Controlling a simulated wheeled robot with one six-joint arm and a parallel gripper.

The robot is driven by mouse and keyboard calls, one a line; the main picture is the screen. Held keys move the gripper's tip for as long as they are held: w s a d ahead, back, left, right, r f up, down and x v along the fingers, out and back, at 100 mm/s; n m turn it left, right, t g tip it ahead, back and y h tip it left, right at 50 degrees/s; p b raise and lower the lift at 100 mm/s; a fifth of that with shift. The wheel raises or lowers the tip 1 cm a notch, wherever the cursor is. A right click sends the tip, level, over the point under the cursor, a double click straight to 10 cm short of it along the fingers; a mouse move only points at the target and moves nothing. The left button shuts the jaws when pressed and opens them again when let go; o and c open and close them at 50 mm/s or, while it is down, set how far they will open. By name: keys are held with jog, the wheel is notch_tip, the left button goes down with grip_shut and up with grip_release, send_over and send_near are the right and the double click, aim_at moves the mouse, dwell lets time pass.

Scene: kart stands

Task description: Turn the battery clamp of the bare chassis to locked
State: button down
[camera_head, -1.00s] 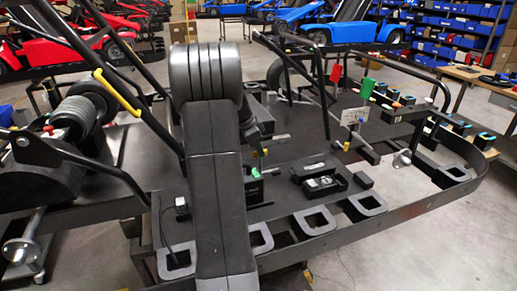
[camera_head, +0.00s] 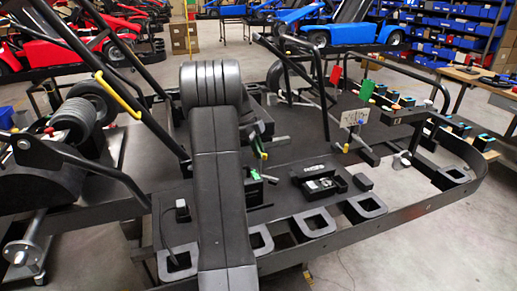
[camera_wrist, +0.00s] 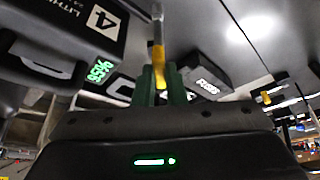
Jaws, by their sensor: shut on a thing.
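The bare chassis (camera_head: 285,150) is a flat dark frame across the middle of the head view. My gripper (camera_wrist: 160,88) has green fingers, shut on the yellow-tipped clamp lever (camera_wrist: 158,60) in the wrist view. The lever's grey shaft runs upward in that picture. A dark battery (camera_wrist: 65,25) marked with a white 4 is at the upper left, beside the lever. In the head view my arm hides most of my gripper; a yellow tip (camera_head: 264,155) shows just right of the arm. I cannot tell the clamp's locked or unlocked marking.
A black box (camera_head: 320,183) sits on the chassis, right of my arm. Clear floor lies at lower right.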

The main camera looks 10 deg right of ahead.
jog(key=m+p, duration=0.1)
jog(key=m+g+y, duration=0.1)
jog(key=m, duration=0.1)
jog(key=m+p, duration=0.1)
jog(key=m, duration=0.1)
jog(key=shift+w+d+r+y+p, duration=0.15)
jog(key=shift+r+y+p, duration=0.15)
jog(key=shift+y, duration=0.1)
jog(key=shift+f+m+g+y+p, duration=0.1)
jog(key=shift+m+g+y+p, duration=0.3)
jog(key=shift+m, duration=0.6)
jog(key=shift+f+m+g+y+p, duration=0.1)
jog(key=shift+m+y+p, duration=0.1)
jog(key=shift+m+p, duration=0.6)
jog(key=shift+m, duration=0.4)
jog(key=c, duration=1.5)
grip_release()
jog(key=shift+p+v, duration=1.95)
jog(key=shift+v, duration=4.95)
